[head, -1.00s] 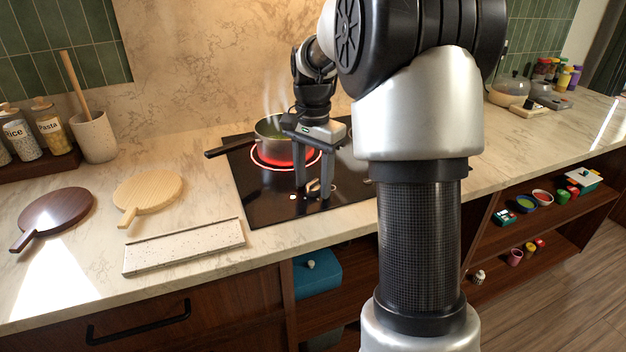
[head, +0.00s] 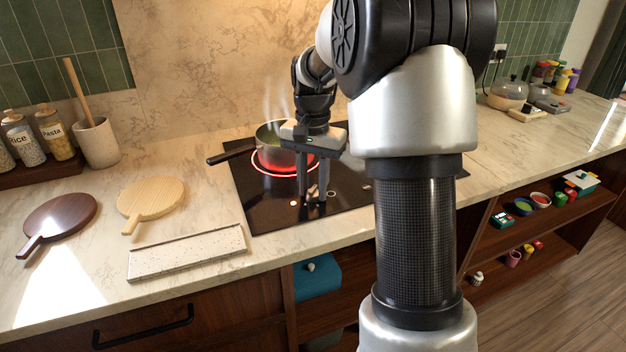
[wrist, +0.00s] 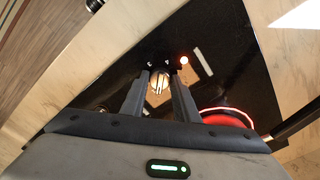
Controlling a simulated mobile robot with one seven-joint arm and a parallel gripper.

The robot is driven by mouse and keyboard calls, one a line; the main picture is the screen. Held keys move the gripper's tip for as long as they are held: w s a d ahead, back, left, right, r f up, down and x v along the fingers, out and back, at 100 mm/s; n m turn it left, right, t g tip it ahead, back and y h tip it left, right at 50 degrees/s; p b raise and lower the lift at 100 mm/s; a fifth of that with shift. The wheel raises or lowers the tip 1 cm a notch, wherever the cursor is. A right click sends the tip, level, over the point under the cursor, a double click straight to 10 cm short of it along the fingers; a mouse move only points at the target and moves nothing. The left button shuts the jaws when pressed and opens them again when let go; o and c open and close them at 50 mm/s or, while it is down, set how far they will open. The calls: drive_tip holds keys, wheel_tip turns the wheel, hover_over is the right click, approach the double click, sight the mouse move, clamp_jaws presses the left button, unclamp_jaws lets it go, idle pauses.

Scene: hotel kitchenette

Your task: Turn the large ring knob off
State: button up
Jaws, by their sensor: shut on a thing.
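The black glass cooktop (head: 262,212) is set in the counter. Its large ring (head: 262,168) glows red under a steel pot (head: 271,135) that gives off steam. My gripper (head: 313,196) points down at the front of the cooktop, shut on the large ring knob (head: 313,190). In the wrist view the pale metallic knob (wrist: 158,83) sits between the fingertips (wrist: 158,78), its sides partly covered by them. A lit indicator (wrist: 184,60) glows beside it; it also shows in the head view. I cannot read the knob's angle against any marking.
The pot's dark handle (head: 230,155) sticks out left over the cooktop edge. A speckled white board (head: 187,252), a round wooden board (head: 152,196) and a dark round board (head: 60,219) lie on the left counter. My arm hides part of the right counter.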

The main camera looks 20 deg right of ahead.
sight(313, 188)
drive_tip(key=n+p, duration=0.2)
drive_tip(key=n, duration=0.2)
drive_tip(key=shift+r+p, duration=0.2)
drive_tip(key=shift+p, duration=0.2)
drive_tip(key=n+p, duration=0.2)
drive_tip(key=n, duration=0.2)
drive_tip(key=shift+f+n, duration=0.1)
drive_tip(key=shift+n, duration=0.5)
drive_tip(key=o, duration=1.1)
drive_tip(key=shift+c, duration=0.2)
wheel_tip(313, 188, up, 17)
drive_tip(key=p, duration=0.3)
